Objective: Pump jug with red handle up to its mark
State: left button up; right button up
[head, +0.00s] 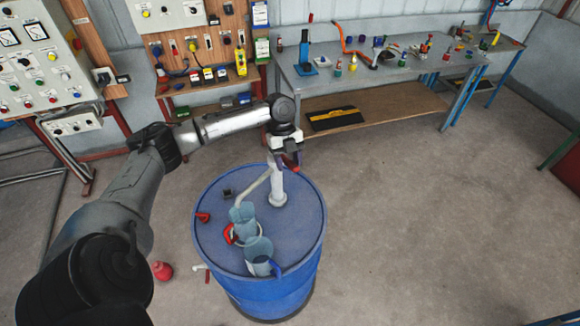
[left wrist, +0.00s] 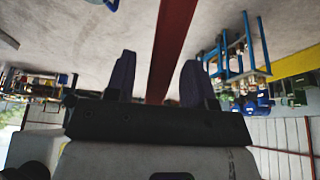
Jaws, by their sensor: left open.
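A blue drum (head: 225,262) stands on the floor in the head view, with a pale hand pump (head: 278,188) upright on its lid. The pump's spout (head: 254,187) slopes down to a clear bluish jug (head: 242,213) with a red handle (head: 229,234). A second clear jug (head: 258,247) with a blue handle (head: 275,268) stands in front of it. My left gripper (head: 288,163) is at the top of the pump. It is open in the left wrist view (left wrist: 158,80), where a dark red bar (left wrist: 172,45) shows between the fingers; I cannot tell whether they touch it. The liquid level and mark are unreadable.
Small red pieces (head: 203,217) and a dark block (head: 227,193) lie on the lid. A red object (head: 162,270) is on the floor left of the drum. A workbench (head: 400,72) stands behind.

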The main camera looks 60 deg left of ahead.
pick_arm(q)
jog(key=shift+x, duration=1.45)
grip_shut()
